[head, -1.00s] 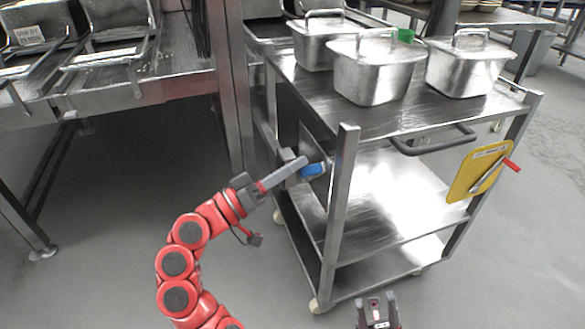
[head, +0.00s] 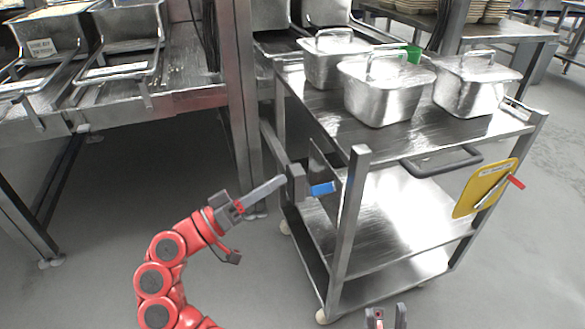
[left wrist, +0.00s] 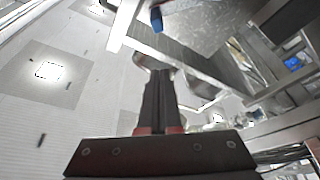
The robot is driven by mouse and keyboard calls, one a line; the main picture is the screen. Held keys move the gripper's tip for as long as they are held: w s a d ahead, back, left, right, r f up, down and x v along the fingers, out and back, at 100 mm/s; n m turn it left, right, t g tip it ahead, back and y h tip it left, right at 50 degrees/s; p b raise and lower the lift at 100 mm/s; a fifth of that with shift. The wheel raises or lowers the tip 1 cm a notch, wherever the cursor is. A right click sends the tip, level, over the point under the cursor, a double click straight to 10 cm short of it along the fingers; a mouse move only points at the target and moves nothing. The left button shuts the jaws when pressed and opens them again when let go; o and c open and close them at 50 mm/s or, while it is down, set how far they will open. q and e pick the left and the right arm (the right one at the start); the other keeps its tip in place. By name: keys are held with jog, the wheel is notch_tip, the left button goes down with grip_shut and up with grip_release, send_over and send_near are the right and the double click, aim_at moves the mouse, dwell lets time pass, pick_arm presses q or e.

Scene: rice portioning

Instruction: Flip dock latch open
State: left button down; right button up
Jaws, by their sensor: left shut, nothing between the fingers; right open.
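The dock latch shows as a grey block (head: 296,183) with a blue handle (head: 323,188) pointing right, at the left side of the steel cart (head: 354,200) in the head view. My left gripper (head: 284,179) is shut and empty. Its fingertips are just left of the grey block; I cannot tell whether they touch it. In the left wrist view my closed fingers (left wrist: 160,88) point up the picture, and a blue piece (left wrist: 157,18) shows beyond them near the top edge. My right gripper (head: 386,314) is open at the bottom edge of the head view, in front of the cart.
Lidded steel pans (head: 388,92) stand on the cart's top shelf. A yellow board (head: 486,188) with a red-handled tool hangs at the cart's right end. A steel counter (head: 185,85) with a post (head: 243,110) stands at the left. The floor below it is clear.

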pick_arm(q)
jog(key=shift+v, duration=1.65)
